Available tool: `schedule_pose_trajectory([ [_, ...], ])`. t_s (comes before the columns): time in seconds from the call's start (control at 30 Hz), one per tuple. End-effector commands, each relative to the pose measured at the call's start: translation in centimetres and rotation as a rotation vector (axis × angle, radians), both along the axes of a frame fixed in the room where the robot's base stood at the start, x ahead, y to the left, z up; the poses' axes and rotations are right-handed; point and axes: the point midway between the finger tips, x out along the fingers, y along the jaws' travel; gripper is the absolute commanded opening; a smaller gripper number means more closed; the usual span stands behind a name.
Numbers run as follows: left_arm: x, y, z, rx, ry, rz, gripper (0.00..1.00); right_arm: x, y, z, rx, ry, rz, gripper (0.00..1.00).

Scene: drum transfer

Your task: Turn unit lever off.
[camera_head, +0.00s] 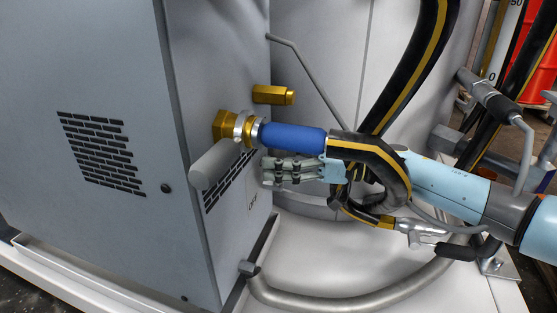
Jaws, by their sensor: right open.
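The unit is a large grey cabinet (90,190) on the left. A thick grey cylindrical handle (213,165), which looks like the lever, sticks out from its right-hand face and slants down to the left. My right gripper (268,172) comes in from the right, just right of the handle and apart from it in the picture. It is open, with nothing seen between its fingers. A blue sleeve (292,138) on a brass coupling (224,126) lies just above the gripper. My left gripper is out of view.
A brass fitting (273,95) juts out above the coupling. A black and yellow hose (415,65) loops around my right wrist. A grey pipe (350,297) curves along the white floor tray below. A thin rod (310,78) stands behind.

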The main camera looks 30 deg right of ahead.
Motion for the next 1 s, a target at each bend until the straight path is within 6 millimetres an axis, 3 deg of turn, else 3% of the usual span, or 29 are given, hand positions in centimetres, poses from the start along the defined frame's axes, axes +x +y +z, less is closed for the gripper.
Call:
schedule_pose_trajectory([
  [0.13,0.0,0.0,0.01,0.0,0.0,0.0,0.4,0.0,0.0,0.02,0.0,0.0,0.0,0.49],
  [0.5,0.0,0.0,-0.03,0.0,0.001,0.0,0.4,-0.01,-0.02,0.0,0.0,0.0,0.0,0.0],
  [1.0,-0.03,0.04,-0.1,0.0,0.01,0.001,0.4,-0.06,-0.02,0.03,-0.007,-0.006,0.0,0.0],
])
